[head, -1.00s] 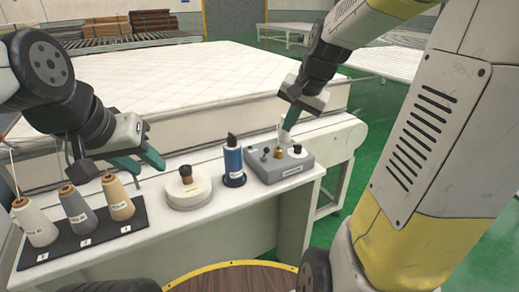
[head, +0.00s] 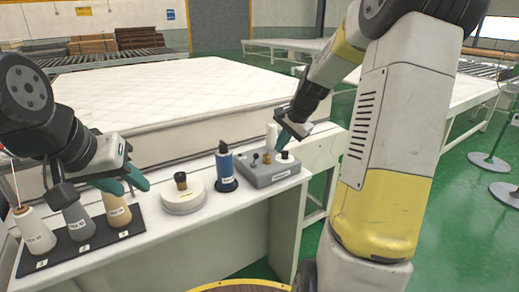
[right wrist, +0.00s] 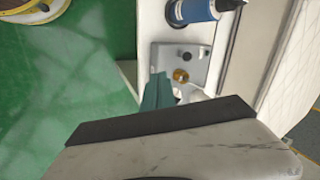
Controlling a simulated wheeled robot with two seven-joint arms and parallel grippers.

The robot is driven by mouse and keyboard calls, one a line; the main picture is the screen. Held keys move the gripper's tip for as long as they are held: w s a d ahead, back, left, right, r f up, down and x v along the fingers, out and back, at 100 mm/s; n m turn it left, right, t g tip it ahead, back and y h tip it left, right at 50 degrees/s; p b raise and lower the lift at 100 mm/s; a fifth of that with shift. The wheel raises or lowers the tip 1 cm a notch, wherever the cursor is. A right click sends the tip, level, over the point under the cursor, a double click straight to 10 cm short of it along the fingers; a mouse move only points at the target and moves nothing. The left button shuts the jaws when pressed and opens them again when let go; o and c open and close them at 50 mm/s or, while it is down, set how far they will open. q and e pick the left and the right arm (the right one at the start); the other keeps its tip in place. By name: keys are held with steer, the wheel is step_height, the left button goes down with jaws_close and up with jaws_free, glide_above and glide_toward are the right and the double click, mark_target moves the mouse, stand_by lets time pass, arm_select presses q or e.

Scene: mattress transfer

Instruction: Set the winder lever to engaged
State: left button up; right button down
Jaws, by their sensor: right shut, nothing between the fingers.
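A grey control box (head: 272,178) sits at the right end of the white bench. On top are a small dark knob or lever (head: 254,158), a brass knob (head: 267,158) and a black-topped white dial (head: 285,156). I cannot tell for sure which is the winder lever or its setting. My right gripper (head: 282,140) is shut and empty just above the box's rear right part. In the right wrist view its teal fingers (right wrist: 158,92) are beside the box (right wrist: 160,55) and brass knob (right wrist: 181,76).
A blue bottle (head: 226,168) stands left of the box. Further left are a round white base with a dark knob (head: 183,195) and several thread cones (head: 76,222) on a black mat. A white mattress (head: 180,95) lies behind the bench.

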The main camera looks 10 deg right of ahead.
glide_toward(263, 174)
steer(key=f, duration=0.1)
steer(key=w, duration=0.1)
steer(key=w+a, duration=0.2)
steer(key=w, duration=0.1)
steer(key=shift+w+a, duration=0.1)
steer(key=shift+a, duration=0.05)
stand_by(0.3)
